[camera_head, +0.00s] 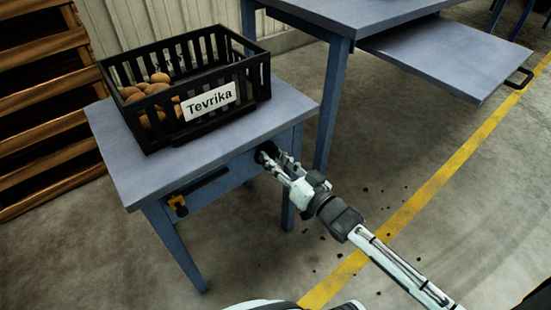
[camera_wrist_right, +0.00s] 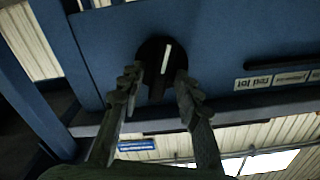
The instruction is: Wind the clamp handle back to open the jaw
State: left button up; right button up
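A round black knob (camera_wrist_right: 157,50) with a raised bar and a white line on it is on the blue front panel of the small table. I take it for the clamp handle. In the head view the knob (camera_head: 266,151) is partly hidden by my right gripper (camera_head: 274,161). In the right wrist view my right gripper (camera_wrist_right: 159,80) has its fingers apart, one on each side of the knob's bar, with gaps to the bar. I cannot tell whether a finger touches the knob's rim. No clamp jaw can be made out. My left gripper is not in view.
A black crate (camera_head: 262,75) labelled Tevrika, with several potatoes, stands on the small table (camera_head: 128,178). Wooden pallets (camera_head: 40,100) are left.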

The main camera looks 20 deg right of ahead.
grip_shut()
